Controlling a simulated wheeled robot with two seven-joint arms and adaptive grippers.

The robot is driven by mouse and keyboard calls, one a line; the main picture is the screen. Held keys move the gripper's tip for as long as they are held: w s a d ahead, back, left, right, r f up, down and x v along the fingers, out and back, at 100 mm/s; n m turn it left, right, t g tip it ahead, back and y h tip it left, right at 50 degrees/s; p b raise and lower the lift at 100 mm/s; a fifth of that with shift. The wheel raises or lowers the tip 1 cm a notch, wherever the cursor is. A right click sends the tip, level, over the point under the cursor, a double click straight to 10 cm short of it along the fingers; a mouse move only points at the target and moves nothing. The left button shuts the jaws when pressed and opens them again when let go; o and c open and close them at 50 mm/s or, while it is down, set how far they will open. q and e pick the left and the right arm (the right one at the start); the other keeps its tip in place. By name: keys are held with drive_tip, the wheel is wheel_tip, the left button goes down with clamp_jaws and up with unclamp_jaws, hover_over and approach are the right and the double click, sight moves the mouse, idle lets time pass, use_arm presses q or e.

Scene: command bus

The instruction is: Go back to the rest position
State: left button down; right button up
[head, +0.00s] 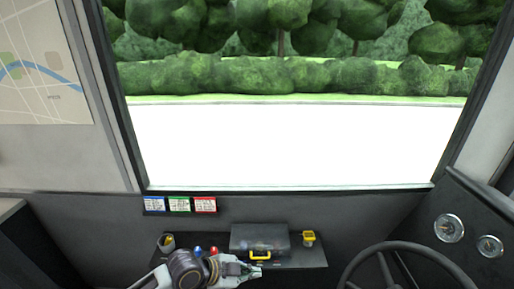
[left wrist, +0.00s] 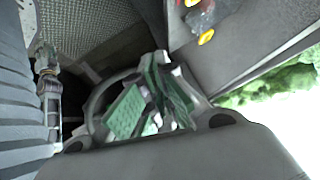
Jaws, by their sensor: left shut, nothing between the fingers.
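My left gripper (head: 256,270) is at the bottom middle of the head view, in front of a dark shelf (head: 302,259). It is shut and empty, its fingertips pointing right, just below the yellow handle (head: 260,255) of a dark case (head: 259,237) in the picture. I cannot tell whether they touch. In the left wrist view its green-padded fingers (left wrist: 152,105) fill the middle. A small jointed grey part at the left edge there may be my right gripper (left wrist: 46,62). It is too small to read its jaws.
The steering wheel (head: 385,246) is at the right. Three cards (head: 179,205) hang below the windscreen.

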use_arm(q)
drive_tip(key=s+a+f+n+y, duration=0.2)
drive_tip(key=s+a+n+y, duration=0.2)
drive_tip(key=s+a+n, duration=0.5)
drive_tip(key=s+a+f+n+y, duration=0.4)
drive_tip(key=a+n, duration=0.3)
drive_tip(key=a, duration=0.4)
wheel_tip(320, 180, down, 30)
drive_tip(key=s+a+f+g+y, duration=0.1)
drive_tip(key=a+g, duration=0.1)
drive_tip(key=s+a+f, duration=0.4)
drive_tip(key=s+f, duration=0.6)
drive_tip(key=s+a+f+g, duration=0.1)
drive_tip(key=s+a+f, duration=0.3)
drive_tip(key=s+f, duration=0.6)
drive_tip(key=shift+s+a+y, duration=0.2)
drive_tip(key=shift+s+y, duration=0.1)
drive_tip(key=shift+s, duration=0.45)
